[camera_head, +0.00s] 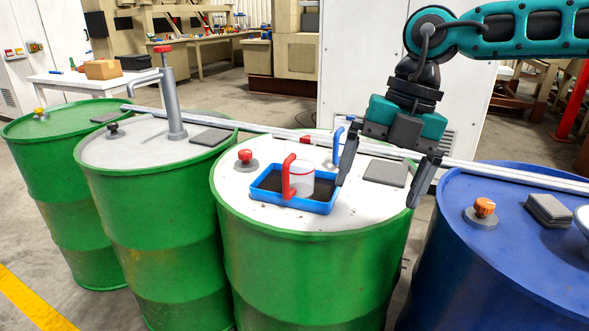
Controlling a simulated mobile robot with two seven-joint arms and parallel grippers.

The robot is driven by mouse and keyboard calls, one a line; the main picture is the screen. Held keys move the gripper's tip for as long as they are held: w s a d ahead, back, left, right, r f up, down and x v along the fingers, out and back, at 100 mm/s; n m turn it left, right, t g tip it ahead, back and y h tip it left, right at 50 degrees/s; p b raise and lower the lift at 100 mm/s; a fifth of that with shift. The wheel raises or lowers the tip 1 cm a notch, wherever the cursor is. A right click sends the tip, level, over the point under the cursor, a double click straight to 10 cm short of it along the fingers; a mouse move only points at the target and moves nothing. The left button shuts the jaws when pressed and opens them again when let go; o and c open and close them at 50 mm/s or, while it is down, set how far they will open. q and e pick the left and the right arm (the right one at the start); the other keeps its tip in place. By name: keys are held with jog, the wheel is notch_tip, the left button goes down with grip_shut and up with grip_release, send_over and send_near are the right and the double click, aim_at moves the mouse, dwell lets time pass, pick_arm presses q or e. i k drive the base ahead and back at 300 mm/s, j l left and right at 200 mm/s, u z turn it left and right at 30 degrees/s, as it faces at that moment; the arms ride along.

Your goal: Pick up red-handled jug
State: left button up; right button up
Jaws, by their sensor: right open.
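The red-handled jug (301,180) is a clear cup with a red handle on its left front side. It stands upright in a shallow blue tray (268,196) on the white top of a green drum (300,262). My right gripper (379,192) hangs fingers-down above the right part of that drum top. It is open and empty, to the right of the jug and apart from it in the picture. My left gripper is not in view.
A pump (172,98) stands on the drum to the left. A blue drum (505,255) stands right. A pale rail (465,167) runs behind.

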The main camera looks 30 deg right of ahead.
aim_at(298, 167)
jog(key=i, duration=0.9)
